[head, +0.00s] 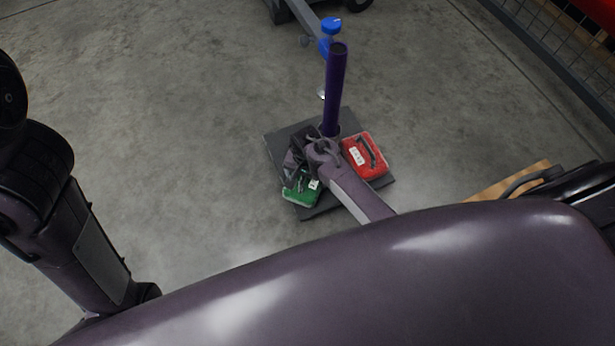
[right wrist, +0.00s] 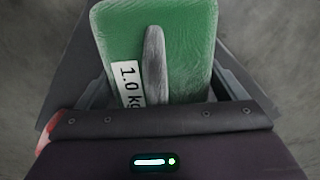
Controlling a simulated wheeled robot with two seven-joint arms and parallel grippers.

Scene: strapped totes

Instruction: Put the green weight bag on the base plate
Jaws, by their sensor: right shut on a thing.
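The green weight bag (head: 300,194) shows over the left part of the dark square base plate (head: 320,212). In the right wrist view the green bag (right wrist: 185,40) has a grey strap handle and a white "1.0 kg" label. My right gripper (head: 299,178) is shut on the green bag, with its jaws at the handle. I cannot tell whether the bag's underside touches the plate. A red weight bag (head: 365,156) lies on the right part of the plate. A purple post (head: 335,90) stands up from the plate. My left gripper is out of view; only its arm shows at the left.
A blue-topped post on a wheeled grey frame (head: 305,40) stands beyond the plate. A wooden pallet-like piece (head: 515,180) lies at the right. A wire mesh fence (head: 560,50) is at the upper right. The concrete floor left of the plate is clear.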

